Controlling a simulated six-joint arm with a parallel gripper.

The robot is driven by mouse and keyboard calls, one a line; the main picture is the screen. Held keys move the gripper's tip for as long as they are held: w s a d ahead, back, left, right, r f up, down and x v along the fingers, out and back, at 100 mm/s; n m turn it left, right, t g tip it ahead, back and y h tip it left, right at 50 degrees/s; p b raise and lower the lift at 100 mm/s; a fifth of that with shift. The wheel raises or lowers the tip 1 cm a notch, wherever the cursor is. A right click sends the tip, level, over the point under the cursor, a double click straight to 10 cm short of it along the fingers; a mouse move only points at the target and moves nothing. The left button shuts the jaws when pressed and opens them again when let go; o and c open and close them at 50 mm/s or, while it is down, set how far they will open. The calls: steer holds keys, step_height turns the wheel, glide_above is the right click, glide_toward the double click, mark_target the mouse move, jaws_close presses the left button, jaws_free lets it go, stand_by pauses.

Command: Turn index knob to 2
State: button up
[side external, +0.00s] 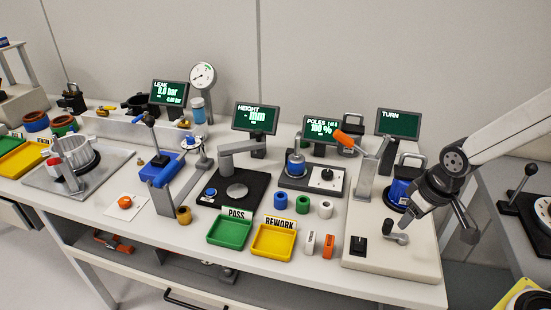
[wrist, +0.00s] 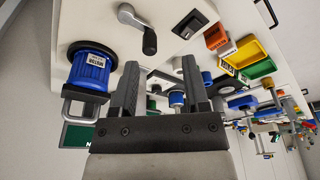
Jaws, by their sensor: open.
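A small dark knob on a white dial plate (side external: 327,175), which appears to be the index knob, sits on the grey base below the POLES screen (side external: 320,129) in the side view. Its setting is too small to read. My gripper (side external: 437,222) is open and empty at the right, above the pale turn-station plate (side external: 388,262), well apart from the dial. In the wrist view my gripper (wrist: 160,72) shows its two fingers spread with nothing between them. I cannot make out the dial there.
A blue motor (side external: 399,193), a crank handle (side external: 397,232) and a black switch block (side external: 358,246) stand on the turn-station plate. Green (side external: 230,232) and yellow (side external: 273,241) trays lie at front.

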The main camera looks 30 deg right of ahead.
steer(key=o, duration=0.4)
steer(key=shift+r, duration=0.1)
steer(key=shift+o, duration=0.2)
step_height(320, 180, up, 12)
steer(key=f+n+y, duration=0.1)
steer(key=n+y, duration=0.3)
steer(key=n, duration=0.8)
glide_above(328, 172)
steer(key=s+d, duration=0.2)
steer(key=s, duration=0.1)
step_height(328, 172, down, 16)
steer(key=w+d, duration=0.1)
steer(key=shift+w+f+n+g, duration=0.2)
steer(key=shift+w+n+g, duration=0.05)
steer(key=shift+n+g, duration=0.05)
steer(key=shift+x, duration=3.85)
